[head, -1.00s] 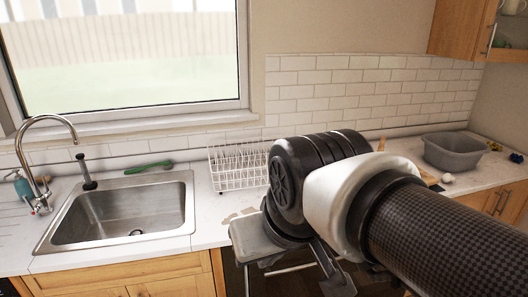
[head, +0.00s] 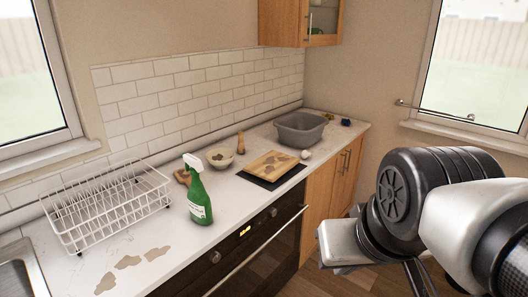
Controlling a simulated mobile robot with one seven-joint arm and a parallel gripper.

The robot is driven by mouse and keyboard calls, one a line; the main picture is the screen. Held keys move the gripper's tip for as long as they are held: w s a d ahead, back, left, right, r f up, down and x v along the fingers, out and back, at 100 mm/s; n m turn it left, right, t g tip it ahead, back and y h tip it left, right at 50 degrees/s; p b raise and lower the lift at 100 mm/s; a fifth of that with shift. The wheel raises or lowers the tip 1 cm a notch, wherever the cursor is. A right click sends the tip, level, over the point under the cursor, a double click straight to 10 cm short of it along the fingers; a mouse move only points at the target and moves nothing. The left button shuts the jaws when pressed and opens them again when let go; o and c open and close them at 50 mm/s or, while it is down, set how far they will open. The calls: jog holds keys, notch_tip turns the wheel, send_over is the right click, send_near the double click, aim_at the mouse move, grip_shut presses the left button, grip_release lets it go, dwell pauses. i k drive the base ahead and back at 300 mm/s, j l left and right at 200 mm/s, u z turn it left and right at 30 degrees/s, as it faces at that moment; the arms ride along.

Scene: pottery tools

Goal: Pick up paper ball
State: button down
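A small white ball, which looks like the paper ball (head: 306,154), lies on the worktop (head: 232,206) in the head view. It sits just in front of the grey basin (head: 301,129) and beyond the right corner of the wooden board (head: 273,164). My gripper (head: 414,277) is at the lower right, in front of the counter and well apart from the ball. Its fingers are partly hidden and cut off by the frame's bottom edge, so I cannot tell whether they are open.
A green spray bottle (head: 199,192), a bowl (head: 220,157) and a white dish rack (head: 104,205) stand on the counter. Brown stains mark the front left worktop. An oven (head: 248,240) is under it. Wooden floor shows between the counter and my arm.

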aim_at(305, 154)
jog(key=z, duration=0.2)
jog(key=u, duration=0.45)
jog(key=i+l+u, duration=0.3)
jog(key=u, duration=0.15)
jog(key=i+l+u, duration=0.25)
jog(key=l+u, duration=0.2)
jog(key=l, duration=0.15)
jog(key=i+l+u, duration=0.1)
jog(key=l, duration=0.25)
jog(key=i+l+u, duration=0.1)
jog(key=l, duration=0.25)
jog(key=i+l+u, duration=0.1)
jog(key=l, duration=0.25)
jog(key=i+l, duration=0.1)
jog(key=l, duration=0.35)
jog(key=i+l, duration=0.1)
jog(key=l, duration=0.35)
jog(key=i+l, duration=0.15)
jog(key=l, duration=0.35)
jog(key=i+l+u, duration=0.1)
jog(key=l, duration=0.35)
jog(key=i+l, duration=0.1)
jog(key=l, duration=0.8)
jog(key=i+u, duration=0.05)
jog(key=i, duration=0.05)
